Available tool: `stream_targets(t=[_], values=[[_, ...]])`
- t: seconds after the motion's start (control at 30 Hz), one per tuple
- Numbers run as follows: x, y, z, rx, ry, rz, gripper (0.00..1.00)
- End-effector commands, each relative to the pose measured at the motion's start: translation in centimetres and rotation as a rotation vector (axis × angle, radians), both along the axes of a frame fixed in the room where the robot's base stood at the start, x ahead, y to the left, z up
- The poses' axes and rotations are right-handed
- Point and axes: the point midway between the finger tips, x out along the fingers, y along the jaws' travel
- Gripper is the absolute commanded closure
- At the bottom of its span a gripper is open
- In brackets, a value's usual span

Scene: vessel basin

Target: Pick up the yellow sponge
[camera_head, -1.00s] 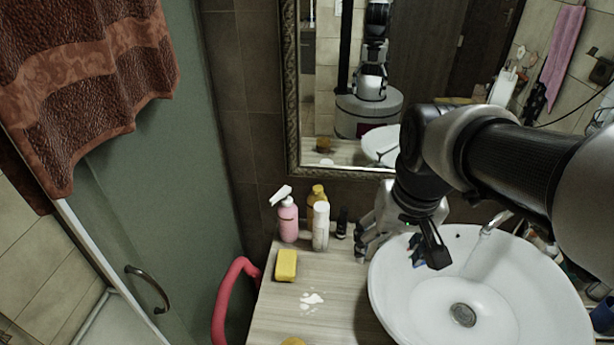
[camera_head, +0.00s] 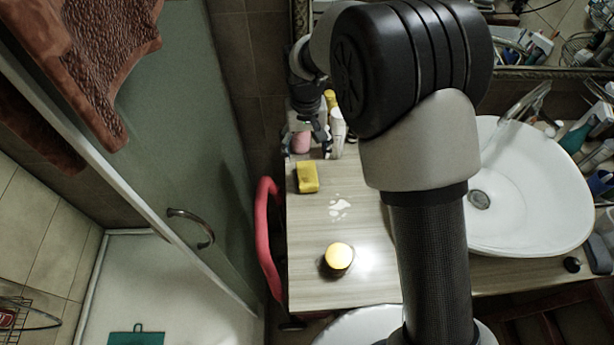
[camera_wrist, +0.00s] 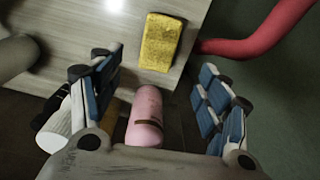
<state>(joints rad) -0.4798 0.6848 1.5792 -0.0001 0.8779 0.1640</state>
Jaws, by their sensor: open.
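The yellow sponge (camera_head: 307,177) lies flat on the wooden counter near its left edge. In the wrist view the sponge (camera_wrist: 160,42) is beyond the fingertips, near the counter edge, and nothing touches it. My gripper (camera_head: 308,140) is behind the sponge, above the bottles at the back of the counter. In the wrist view my gripper (camera_wrist: 155,80) is open, with blue-padded fingers spread wide. A pink bottle (camera_wrist: 146,115) shows between the fingers, below the gripper. I cannot tell its clearance to them.
A white bottle (camera_head: 337,130) stands beside the pink one. The white basin (camera_head: 540,205) is right.

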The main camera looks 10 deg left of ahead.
Motion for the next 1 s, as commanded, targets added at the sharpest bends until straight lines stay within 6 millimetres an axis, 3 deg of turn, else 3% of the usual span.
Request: stream_targets(t=[0.03,0.2,0.53,0.8,1.0], values=[[-0.1,-0.1,-1.6,-0.002,0.003,0.000,0.30],[-0.1,-0.1,-4.6,-0.001,0.002,0.000,0.30],[0.0,-0.1,-6.7,0.000,0.000,0.000,0.30],[-0.2,-0.4,-10.7,-0.001,0.002,0.000,0.30],[-0.1,-0.4,-11.1,0.000,-0.001,0.000,0.30]])
